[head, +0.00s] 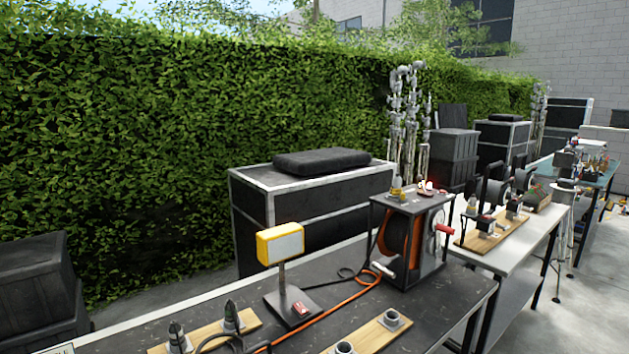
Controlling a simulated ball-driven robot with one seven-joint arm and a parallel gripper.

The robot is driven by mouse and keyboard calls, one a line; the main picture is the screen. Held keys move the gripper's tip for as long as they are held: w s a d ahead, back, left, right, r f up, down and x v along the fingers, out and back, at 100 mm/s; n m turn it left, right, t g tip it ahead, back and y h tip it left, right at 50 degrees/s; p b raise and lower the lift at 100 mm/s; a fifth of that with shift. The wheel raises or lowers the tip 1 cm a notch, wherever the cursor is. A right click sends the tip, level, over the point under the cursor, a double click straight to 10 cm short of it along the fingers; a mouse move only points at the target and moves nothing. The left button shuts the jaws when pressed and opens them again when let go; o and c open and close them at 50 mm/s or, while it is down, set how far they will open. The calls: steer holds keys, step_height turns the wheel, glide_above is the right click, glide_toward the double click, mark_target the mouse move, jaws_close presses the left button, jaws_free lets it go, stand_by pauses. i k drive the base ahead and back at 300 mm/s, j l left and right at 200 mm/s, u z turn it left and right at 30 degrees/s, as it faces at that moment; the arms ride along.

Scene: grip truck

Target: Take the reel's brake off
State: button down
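The cable reel (392,237) stands upright near the right end of the dark table, in a black open frame with orange cable wound on it. A red handle or knob (444,229) sticks out at the frame's right side. A pale-ended handle (382,269) with red on it sits low at the front left. I cannot tell which part is the brake or how it is set. Small red and yellow pieces (425,187) lie on the frame's top. My gripper is not in this view.
The dark table (450,297) also bears a yellow-framed lamp (280,244) on a stand left of the reel. An orange cable (335,309) runs across the top, and wooden boards with connectors lie at the front. A lighter table (500,258) with more gear stands to the right.

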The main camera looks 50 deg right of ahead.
mark_target(419, 178)
steer(key=z, duration=1.6)
